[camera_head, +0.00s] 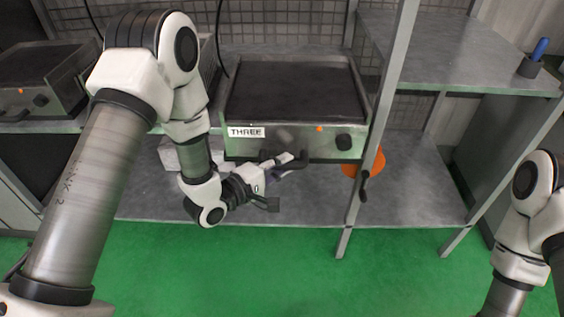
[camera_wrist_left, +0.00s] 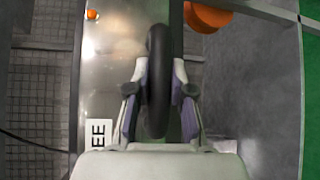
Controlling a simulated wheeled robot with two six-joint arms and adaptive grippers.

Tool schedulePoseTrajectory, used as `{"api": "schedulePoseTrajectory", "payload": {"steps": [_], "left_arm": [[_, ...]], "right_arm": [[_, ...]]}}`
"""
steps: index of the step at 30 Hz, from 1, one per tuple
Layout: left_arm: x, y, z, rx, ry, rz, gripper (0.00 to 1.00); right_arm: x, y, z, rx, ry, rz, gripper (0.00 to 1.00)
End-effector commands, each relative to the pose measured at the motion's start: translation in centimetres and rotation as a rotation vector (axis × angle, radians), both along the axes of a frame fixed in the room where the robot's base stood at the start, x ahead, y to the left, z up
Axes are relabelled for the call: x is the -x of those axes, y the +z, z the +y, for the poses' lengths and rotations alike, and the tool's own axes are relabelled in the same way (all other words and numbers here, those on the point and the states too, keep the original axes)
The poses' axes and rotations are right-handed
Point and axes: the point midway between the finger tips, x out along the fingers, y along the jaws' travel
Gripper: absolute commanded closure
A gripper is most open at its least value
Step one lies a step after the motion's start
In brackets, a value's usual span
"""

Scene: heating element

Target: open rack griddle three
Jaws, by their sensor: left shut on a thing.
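The griddle labelled THREE (camera_head: 290,90) stands on the rack shelf in the middle of the head view, with a dark flat top. Its metal front carries the white label (camera_head: 246,132), an orange light and a black knob (camera_head: 343,142). My left gripper (camera_head: 288,163) is at the lower front of this griddle. In the left wrist view its two fingers (camera_wrist_left: 158,95) are closed on either side of a black bar handle (camera_wrist_left: 158,60). The end of the label (camera_wrist_left: 98,132) shows beside the left finger. My right arm shows at the right edge, but its gripper is out of view.
Another griddle (camera_head: 38,75) stands on the left. A grey rack post (camera_head: 380,110) rises just right of griddle three. An orange round object (camera_head: 376,163) is behind that post. A lower grey shelf (camera_head: 420,195) runs beneath, and the green floor (camera_head: 270,270) in front is clear.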

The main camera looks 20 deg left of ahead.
Motion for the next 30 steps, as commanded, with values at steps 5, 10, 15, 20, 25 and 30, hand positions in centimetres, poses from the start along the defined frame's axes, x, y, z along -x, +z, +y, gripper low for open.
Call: {"api": "schedulePoseTrajectory", "payload": {"steps": [5,10,15,20,25,30], "left_arm": [[0.0,0.0,0.0,0.0,0.0,0.0,1.0],[-0.1,0.0,0.0,0.0,0.0,0.0,0.53],[-0.1,0.0,0.0,0.0,0.0,0.0,0.53],[0.7,0.1,0.6,0.002,0.002,0.002,0.53],[3.8,0.6,2.5,0.005,0.009,0.004,0.53],[7.5,1.2,4.5,0.008,0.007,0.003,0.53]], "right_arm": [[0.0,0.0,0.0,0.0,0.0,0.0,0.6],[0.0,0.0,0.0,0.0,0.0,0.0,0.6],[0.0,0.0,0.0,0.0,0.0,0.0,0.6],[0.0,0.0,0.0,0.0,0.0,0.0,0.6],[0.0,0.0,0.0,0.0,0.0,0.0,0.6],[0.0,0.0,0.0,0.0,0.0,0.0,0.6]]}}
